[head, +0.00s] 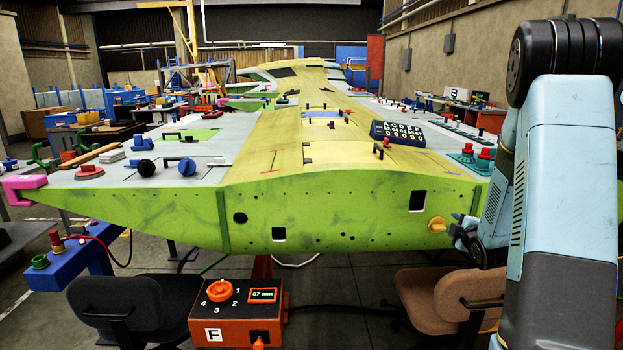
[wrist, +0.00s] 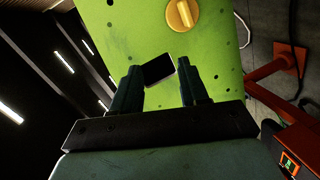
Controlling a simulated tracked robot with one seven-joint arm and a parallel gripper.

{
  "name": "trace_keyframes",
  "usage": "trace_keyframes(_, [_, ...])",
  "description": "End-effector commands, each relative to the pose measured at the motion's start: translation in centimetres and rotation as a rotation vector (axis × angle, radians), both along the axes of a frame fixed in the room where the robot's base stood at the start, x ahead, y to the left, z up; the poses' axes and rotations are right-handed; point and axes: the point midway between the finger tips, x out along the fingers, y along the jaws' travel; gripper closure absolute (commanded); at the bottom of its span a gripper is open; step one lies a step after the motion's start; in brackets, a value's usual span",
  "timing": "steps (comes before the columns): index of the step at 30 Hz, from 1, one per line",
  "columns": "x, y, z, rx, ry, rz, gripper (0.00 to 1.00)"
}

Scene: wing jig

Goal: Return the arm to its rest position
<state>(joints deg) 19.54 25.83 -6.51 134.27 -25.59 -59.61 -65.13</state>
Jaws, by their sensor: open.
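My arm (head: 565,190) stands at the right of the head view, pale blue with dark joints. My gripper (head: 462,232) is at the green wing panel's right end, partly hidden by my own arm. In the wrist view my gripper (wrist: 160,92) is open, its two dark fingers apart with nothing between them but the panel behind. A yellow knob (head: 436,225) on the green panel (head: 330,215) is just left of my gripper. The knob also shows in the wrist view (wrist: 181,14), beyond the fingertips, apart from them. A dark rectangular opening (wrist: 159,69) shows between the fingers.
An orange control box (head: 236,312) with a dial and display stands low in front. A dark chair (head: 135,305) is at left and a brown chair (head: 440,297) at right, below my gripper. Tools and knobs lie on the wing top. A pink clamp (head: 22,190) grips the left edge.

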Motion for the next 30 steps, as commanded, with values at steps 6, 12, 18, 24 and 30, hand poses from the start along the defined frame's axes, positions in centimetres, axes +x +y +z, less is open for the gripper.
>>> trace_keyframes(6, [-1.3,2.2,4.8,0.131,0.083,-0.082,0.56])
trace_keyframes(12, [-3.7,4.2,8.4,0.264,0.162,-0.171,0.56])
trace_keyframes(18, [-7.0,6.6,11.7,0.406,0.235,-0.263,0.56])
trace_keyframes(24, [-11.3,9.2,14.4,0.553,0.309,-0.358,0.56])
trace_keyframes(30, [-16.4,11.9,16.6,0.698,0.384,-0.452,0.56])
